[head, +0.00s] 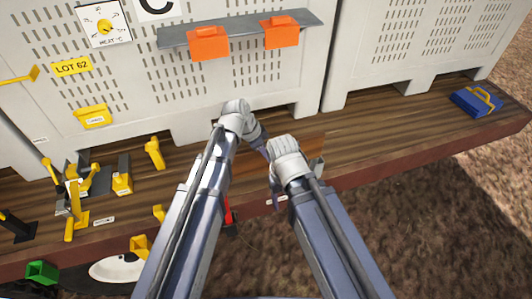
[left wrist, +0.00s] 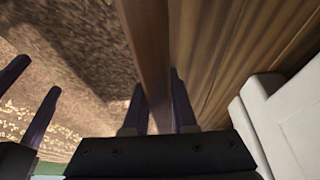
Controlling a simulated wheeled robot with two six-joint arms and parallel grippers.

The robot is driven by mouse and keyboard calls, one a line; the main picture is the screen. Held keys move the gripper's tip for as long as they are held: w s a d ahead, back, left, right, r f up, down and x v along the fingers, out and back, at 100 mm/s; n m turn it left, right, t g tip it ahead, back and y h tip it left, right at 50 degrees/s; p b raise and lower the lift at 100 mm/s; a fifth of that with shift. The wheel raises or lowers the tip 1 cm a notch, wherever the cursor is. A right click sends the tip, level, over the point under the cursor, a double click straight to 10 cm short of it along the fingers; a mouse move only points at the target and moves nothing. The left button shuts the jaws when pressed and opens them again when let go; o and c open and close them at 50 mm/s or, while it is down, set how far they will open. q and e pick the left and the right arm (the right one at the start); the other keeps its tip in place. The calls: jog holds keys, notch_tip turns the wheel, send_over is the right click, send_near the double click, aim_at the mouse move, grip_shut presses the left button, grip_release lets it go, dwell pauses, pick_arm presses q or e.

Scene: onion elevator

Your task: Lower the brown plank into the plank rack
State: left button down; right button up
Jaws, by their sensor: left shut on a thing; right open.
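The brown plank (left wrist: 148,45) runs up from between the fingers of my left gripper (left wrist: 160,105) in the left wrist view. That gripper is shut on it. In the head view my left gripper (head: 259,140) is over the wooden deck, its fingertips partly hidden by my arms. A reddish-brown strip beside it seems to be the plank (head: 306,149). My right gripper (head: 297,179) is open and empty near the deck's front edge, close to the left one. Its spread fingers also show at the left of the left wrist view (left wrist: 28,95). I cannot make out the plank rack.
Pale slatted crates stand behind the wooden deck (head: 400,132), with orange boxes (head: 209,43) on a grey shelf (head: 240,27). Yellow and grey fittings (head: 75,190) crowd the left. A blue box (head: 476,101) is at far right.

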aim_at(258, 164)
pick_arm(q)
jog(key=shift+f+b, duration=5.8)
jog(key=shift+f, duration=0.2)
jog(key=c, duration=0.6)
grip_release()
jog(key=shift+c, duration=0.2)
jog(key=shift+r, duration=0.15)
jog(key=p+v, duration=0.7)
jog(key=shift+s+a+r, duration=0.1)
jog(key=shift+a+r, duration=0.05)
jog(key=shift+r, duration=0.1)
jog(key=shift+f, duration=0.1)
